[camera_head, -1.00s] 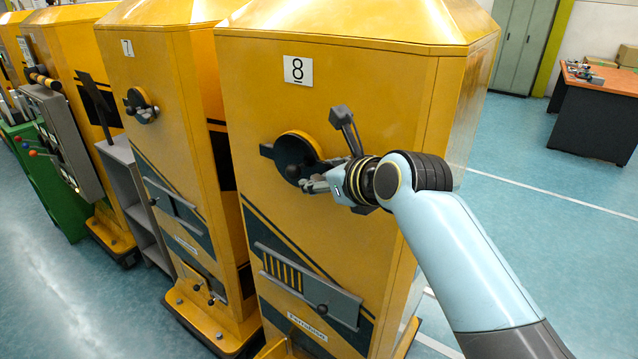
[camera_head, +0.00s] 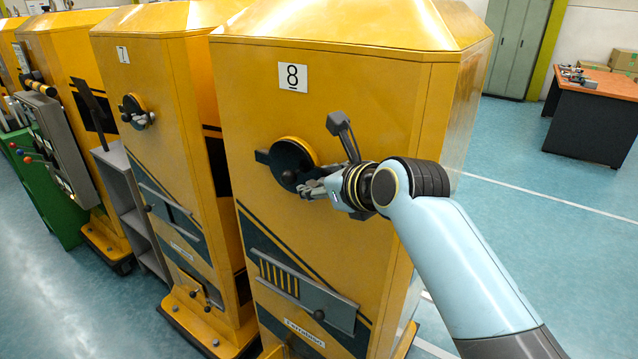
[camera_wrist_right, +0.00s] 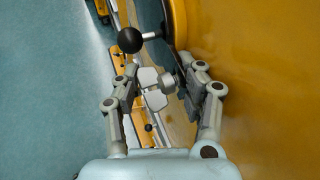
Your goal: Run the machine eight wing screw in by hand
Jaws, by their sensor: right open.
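Machine eight (camera_head: 350,90) is a tall yellow cabinet with a white "8" plate (camera_head: 292,77). On its front sits a dark round disc (camera_head: 288,160) with a yellow rim. My right gripper (camera_head: 308,188) is at the lower right of this disc. In the right wrist view the grey wing screw (camera_wrist_right: 153,90), with flat wings and a round shank, lies between the spread fingers of the right gripper (camera_wrist_right: 157,82). The fingers stand on either side of it; I cannot tell whether either touches. My left gripper is out of view.
A black ball knob (camera_wrist_right: 130,40) on a short rod stands just beyond the fingers. A grey slotted plate (camera_head: 305,295) is lower on the cabinet. Machine seven (camera_head: 165,90) stands to the left. The floor on the right is clear up to a desk (camera_head: 590,115).

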